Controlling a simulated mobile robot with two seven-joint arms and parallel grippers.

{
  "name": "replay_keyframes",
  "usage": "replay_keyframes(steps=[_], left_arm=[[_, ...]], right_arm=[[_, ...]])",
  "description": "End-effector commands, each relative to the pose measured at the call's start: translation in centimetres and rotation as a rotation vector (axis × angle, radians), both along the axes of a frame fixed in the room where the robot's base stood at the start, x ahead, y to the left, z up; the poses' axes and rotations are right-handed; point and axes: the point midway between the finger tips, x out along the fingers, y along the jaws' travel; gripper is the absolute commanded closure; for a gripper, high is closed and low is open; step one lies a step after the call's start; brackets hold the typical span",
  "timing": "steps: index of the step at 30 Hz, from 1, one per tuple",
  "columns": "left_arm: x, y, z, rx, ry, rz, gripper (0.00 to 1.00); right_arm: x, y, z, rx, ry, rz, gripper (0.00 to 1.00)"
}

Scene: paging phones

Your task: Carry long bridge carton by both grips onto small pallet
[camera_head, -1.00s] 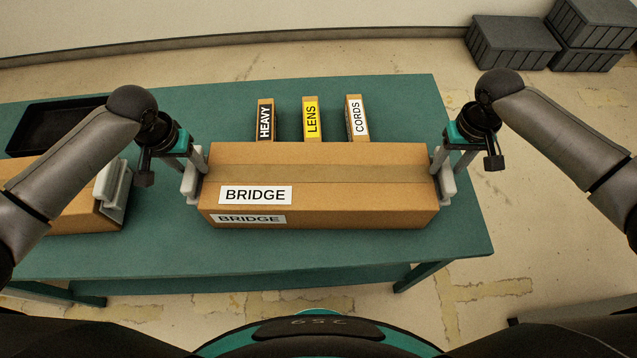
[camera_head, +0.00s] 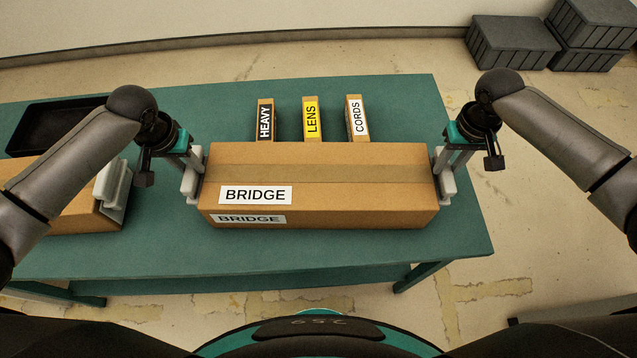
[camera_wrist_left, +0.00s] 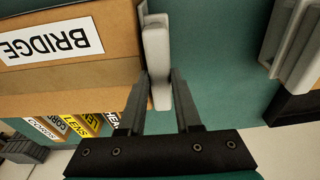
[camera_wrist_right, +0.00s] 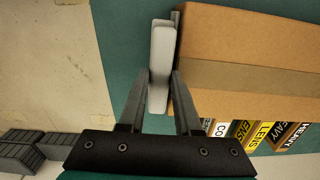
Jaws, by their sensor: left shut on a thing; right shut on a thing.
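The long bridge carton (camera_head: 330,188) is brown with white BRIDGE labels and lies across the green table in the head view. A pale grip (camera_head: 190,178) sticks out at its left end and another (camera_head: 448,180) at its right end. My left gripper (camera_head: 194,168) is shut on the left grip, also seen in the left wrist view (camera_wrist_left: 157,60). My right gripper (camera_head: 441,166) is shut on the right grip, also seen in the right wrist view (camera_wrist_right: 160,60). The carton looks level. I cannot tell whether it touches the table. No small pallet shows in these views.
Small cartons marked HEAVY (camera_head: 265,120), LENS (camera_head: 312,120) and CORDS (camera_head: 357,118) stand behind the carton. Another brown carton (camera_head: 75,205) with a pale grip and a black tray (camera_head: 50,125) are at left. Grey crates (camera_head: 512,45) stand on the floor at back right.

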Motion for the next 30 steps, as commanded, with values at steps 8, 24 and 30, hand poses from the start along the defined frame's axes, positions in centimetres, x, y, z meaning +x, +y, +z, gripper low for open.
replay_keyframes(steps=[8,24,30], left_arm=[[0.0,0.0,0.1,0.000,-0.001,0.000,1.00],[0.2,0.0,0.4,0.000,-0.005,0.001,1.00],[0.1,0.0,1.2,0.000,-0.004,0.001,1.00]], right_arm=[[0.0,-0.1,0.1,-0.001,-0.001,-0.001,1.00],[0.2,-0.1,0.4,0.000,-0.005,-0.002,1.00],[0.2,-0.1,1.2,0.000,-0.004,-0.002,1.00]])
